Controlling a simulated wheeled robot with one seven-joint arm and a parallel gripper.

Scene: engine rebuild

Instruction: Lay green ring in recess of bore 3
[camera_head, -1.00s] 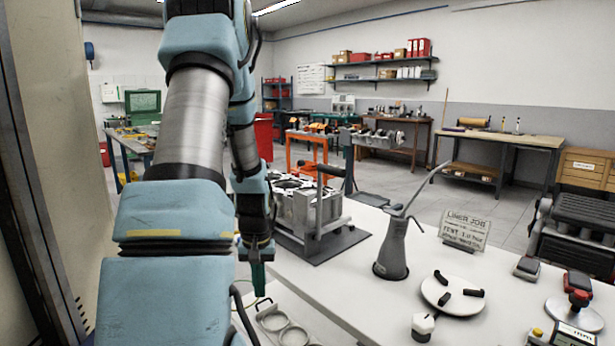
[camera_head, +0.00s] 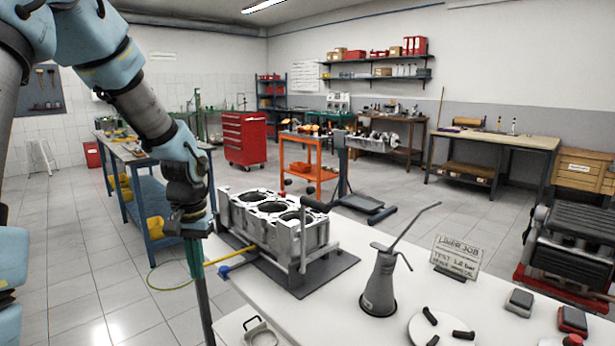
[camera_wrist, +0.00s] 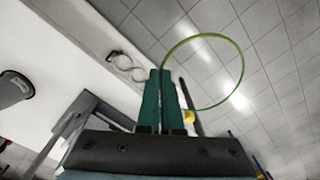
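My gripper (camera_head: 206,325) points down in front of the engine block, its long green fingers close together. In the wrist view the fingers (camera_wrist: 160,75) are shut on the thin green ring (camera_wrist: 243,66), which sticks out to the right. In the head view the green ring (camera_head: 150,279) looks yellowish and hangs over the floor, left of the fingers. The engine block (camera_head: 283,236) stands on a dark mat (camera_head: 335,268) on the white bench, right of my gripper and apart from the ring. Its open bores face up; I cannot tell which is bore 3.
A yellow rod (camera_head: 232,256) and a blue-ended piece (camera_head: 228,269) show between fingers and block. A handled bar frame (camera_head: 303,248) stands at the block. An oil can (camera_head: 380,285) and sign (camera_head: 457,257) stand right.

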